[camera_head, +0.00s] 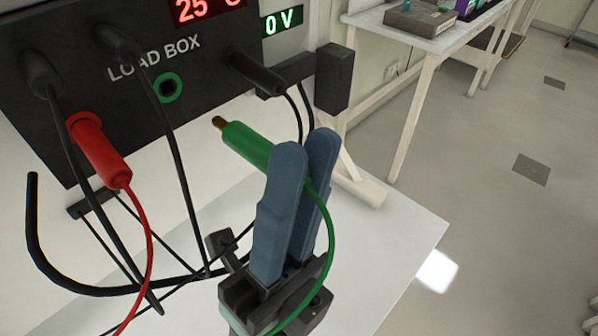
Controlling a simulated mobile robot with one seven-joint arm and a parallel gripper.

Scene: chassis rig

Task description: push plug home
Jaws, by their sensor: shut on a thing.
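A green plug (245,143) with a brass tip is held between the blue fingers of my gripper (303,152). Its tip points up and left, toward the black load box (120,110). A green-ringed socket (168,87) is on the load box face, up and left of the tip. The tip is apart from the socket, with a visible gap. A green cable runs from the plug's rear down past my gripper.
A red plug (98,152) and several black plugs sit in the load box, their cables hanging in front. A black block (333,78) stands right of the box. The white table (405,240) is clear at right.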

